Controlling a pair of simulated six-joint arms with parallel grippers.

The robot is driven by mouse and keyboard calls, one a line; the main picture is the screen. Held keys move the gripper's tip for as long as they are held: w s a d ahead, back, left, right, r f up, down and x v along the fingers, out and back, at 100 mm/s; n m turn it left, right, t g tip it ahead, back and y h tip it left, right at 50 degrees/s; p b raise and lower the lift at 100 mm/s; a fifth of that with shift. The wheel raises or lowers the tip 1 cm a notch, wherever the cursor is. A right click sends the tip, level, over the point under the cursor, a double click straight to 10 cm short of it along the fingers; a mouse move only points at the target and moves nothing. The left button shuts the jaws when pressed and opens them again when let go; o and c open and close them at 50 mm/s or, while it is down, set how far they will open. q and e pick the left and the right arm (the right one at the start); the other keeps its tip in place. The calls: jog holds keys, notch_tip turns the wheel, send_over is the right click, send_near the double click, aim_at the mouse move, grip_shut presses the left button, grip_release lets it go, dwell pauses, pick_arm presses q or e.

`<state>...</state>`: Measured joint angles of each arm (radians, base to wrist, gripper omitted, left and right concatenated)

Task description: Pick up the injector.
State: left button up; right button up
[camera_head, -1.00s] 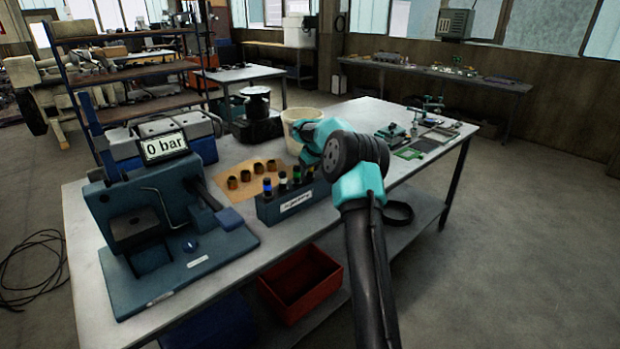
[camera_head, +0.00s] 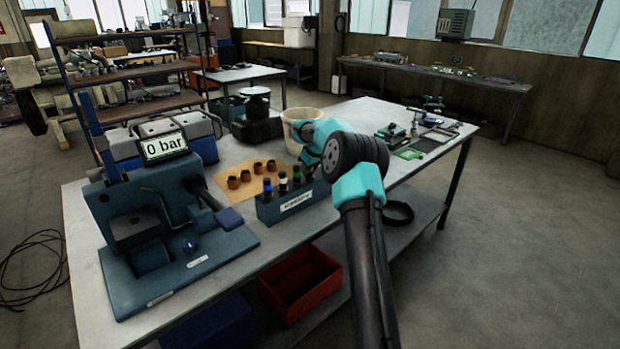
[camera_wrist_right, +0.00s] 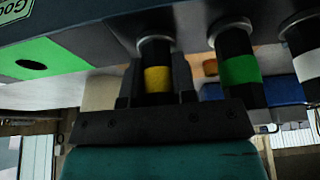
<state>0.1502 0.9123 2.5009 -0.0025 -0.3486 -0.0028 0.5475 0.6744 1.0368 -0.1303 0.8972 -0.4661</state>
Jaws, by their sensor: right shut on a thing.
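A dark blue injector rack (camera_head: 297,204) stands on the workbench. Injectors with a blue band (camera_head: 267,188), a white band (camera_head: 283,182) and a green band (camera_head: 297,177) stand upright in it. My right gripper (camera_wrist_right: 155,82) is at the rack's right end, shut on a yellow-banded injector (camera_wrist_right: 156,79). In the right wrist view this injector still meets a collar in the rack. The green-banded injector (camera_wrist_right: 239,71) and white-banded one (camera_wrist_right: 308,64) stand beside it, clear of the fingers. In the head view my wrist mostly hides the grasp. My left gripper is out of view.
A blue test stand (camera_head: 160,220) reading 0 bar stands left of the rack. Several brown caps (camera_head: 245,175) lie on a tan mat behind it. A pale bucket (camera_head: 298,120) stands beyond. A red bin (camera_head: 300,285) sits below the bench top.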

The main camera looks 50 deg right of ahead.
grip_shut()
jog(key=shift+r, duration=0.1)
notch_tip(320, 180, up, 18)
dwell(0.6)
jog(key=shift+o, duration=1.4)
grip_release()
grip_shut()
